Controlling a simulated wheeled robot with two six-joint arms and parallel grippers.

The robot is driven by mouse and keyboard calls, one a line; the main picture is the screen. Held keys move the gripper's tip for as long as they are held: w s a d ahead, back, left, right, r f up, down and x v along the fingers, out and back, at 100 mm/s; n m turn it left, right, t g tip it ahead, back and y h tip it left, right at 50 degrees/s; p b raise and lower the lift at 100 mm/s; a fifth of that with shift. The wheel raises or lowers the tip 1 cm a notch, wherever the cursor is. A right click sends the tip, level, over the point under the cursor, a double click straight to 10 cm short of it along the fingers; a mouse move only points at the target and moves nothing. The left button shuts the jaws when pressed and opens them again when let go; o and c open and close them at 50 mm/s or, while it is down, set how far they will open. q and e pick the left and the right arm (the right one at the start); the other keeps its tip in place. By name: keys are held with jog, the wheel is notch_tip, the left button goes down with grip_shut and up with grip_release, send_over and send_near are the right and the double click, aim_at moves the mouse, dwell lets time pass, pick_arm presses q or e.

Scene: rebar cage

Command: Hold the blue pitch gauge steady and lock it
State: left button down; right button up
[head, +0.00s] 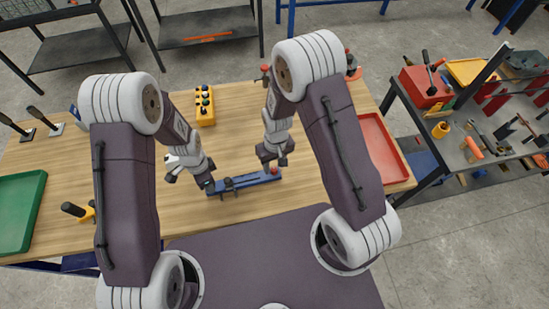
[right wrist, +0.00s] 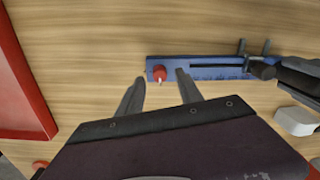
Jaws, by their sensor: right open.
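The blue pitch gauge (head: 243,181) lies flat on the wooden table, a long bar with dark upright parts toward its left end in the head view. A red knob (head: 275,171) sits at its right end. In the right wrist view the gauge (right wrist: 205,64) shows a dark slot, and the red knob (right wrist: 159,73) is at its left end. My right gripper (head: 273,162) is open; in its wrist view the fingers (right wrist: 159,82) stand either side of the knob, apart from it. My left gripper (head: 206,184) is at the gauge's left end; its finger gap is hidden.
A red tray (head: 408,178) lies on the right of the table and a green tray (head: 18,235) on the left. A tool shelf is beyond the right edge. Bare wood surrounds the gauge.

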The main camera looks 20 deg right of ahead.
aim_at(275, 168)
notch_tip(275, 168, up, 10)
jog(key=shift+d+r, duration=0.15)
jog(key=shift+d, duration=0.05)
pick_arm(q)
jog(key=c, duration=1)
grip_release()
